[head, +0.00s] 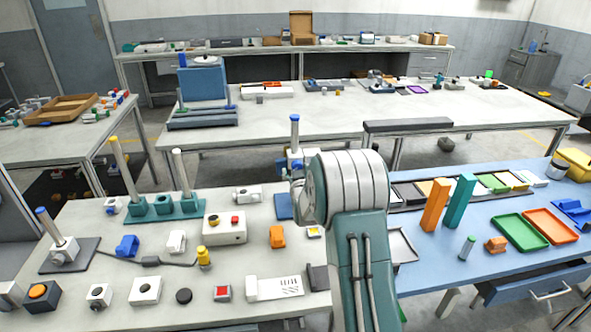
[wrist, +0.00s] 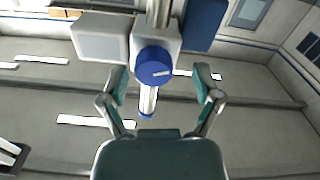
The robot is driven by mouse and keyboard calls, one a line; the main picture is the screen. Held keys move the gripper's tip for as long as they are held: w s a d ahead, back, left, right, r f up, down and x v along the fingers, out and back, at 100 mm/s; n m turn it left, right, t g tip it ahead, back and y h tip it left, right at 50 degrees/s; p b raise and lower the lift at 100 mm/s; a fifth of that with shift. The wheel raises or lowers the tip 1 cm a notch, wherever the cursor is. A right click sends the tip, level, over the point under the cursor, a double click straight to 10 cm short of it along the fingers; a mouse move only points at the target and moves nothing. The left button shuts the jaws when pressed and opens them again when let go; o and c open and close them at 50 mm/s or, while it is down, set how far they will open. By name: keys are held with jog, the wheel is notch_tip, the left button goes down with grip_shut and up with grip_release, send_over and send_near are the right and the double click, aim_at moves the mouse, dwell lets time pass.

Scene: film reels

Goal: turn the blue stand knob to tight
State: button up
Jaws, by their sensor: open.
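The blue stand knob (wrist: 154,66) is a round blue disc with a short, nearly level white mark, on a white clamp block (wrist: 112,38) in the wrist view. A metal rod runs through the clamp, and a white tube with a blue end hangs below the knob. My gripper (wrist: 160,76) is open, one finger on each side of the knob, with visible gaps; I cannot tell the depth between them. In the head view, the stand's blue-topped post (head: 295,134) rises behind my arm, which hides the gripper and most of the stand.
Another blue-capped stand (head: 63,248) is at the far left of the white bench. A teal rack (head: 165,212) with two posts, a white box with a red button (head: 225,228) and orange block (head: 277,237) lie left of my arm. Tall orange and teal blocks stand right.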

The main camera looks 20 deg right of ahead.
jog(key=shift+w+d, duration=0.25)
jog(key=shift+d, duration=0.3)
jog(key=shift+a, duration=0.3)
grip_shut()
jog(key=shift+m, duration=0.4)
jog(key=m, duration=0.9)
jog(key=shift+m, duration=0.4)
